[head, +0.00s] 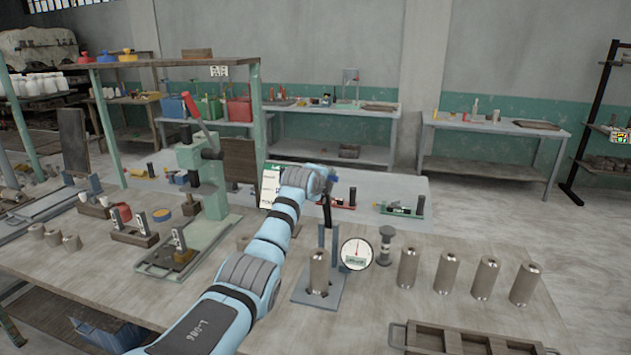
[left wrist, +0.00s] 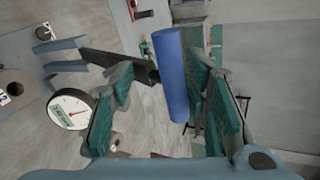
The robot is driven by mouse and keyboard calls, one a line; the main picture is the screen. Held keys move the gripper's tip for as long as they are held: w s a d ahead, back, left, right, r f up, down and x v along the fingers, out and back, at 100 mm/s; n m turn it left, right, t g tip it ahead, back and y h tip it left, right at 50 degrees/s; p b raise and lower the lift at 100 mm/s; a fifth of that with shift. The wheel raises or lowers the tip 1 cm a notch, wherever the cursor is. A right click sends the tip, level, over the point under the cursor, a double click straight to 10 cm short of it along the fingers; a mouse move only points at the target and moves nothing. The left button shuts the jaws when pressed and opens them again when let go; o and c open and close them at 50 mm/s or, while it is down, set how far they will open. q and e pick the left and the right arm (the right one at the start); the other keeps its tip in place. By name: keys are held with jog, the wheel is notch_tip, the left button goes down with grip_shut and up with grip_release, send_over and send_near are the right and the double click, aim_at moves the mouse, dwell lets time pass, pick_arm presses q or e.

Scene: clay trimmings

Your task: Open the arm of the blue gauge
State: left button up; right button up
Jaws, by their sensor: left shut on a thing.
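The blue gauge (head: 329,240) stands on the workbench, with a blue-grey base and upright, a round white dial (head: 357,254) with a red needle, and a metal cylinder (head: 319,272) standing in it. The dial also shows in the left wrist view (left wrist: 68,112). Its dark arm (left wrist: 120,62) ends in a blue handle (left wrist: 172,78). My left gripper (left wrist: 160,85) is shut on the blue handle, which lies between its teal-padded fingers. In the head view the left gripper (head: 326,186) is at the top of the gauge, partly hiding the handle. My right gripper is not in view.
Several metal cylinders (head: 446,273) stand in a row right of the gauge. A spool-shaped piece (head: 386,246) stands beside the dial. A wooden tray (head: 470,342) lies at the front right. A green press (head: 205,185) stands left of my arm. Bare bench lies between tray and gauge.

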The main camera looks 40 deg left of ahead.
pick_arm(q)
jog(key=v, duration=1)
jog(key=shift+s+r, duration=0.3)
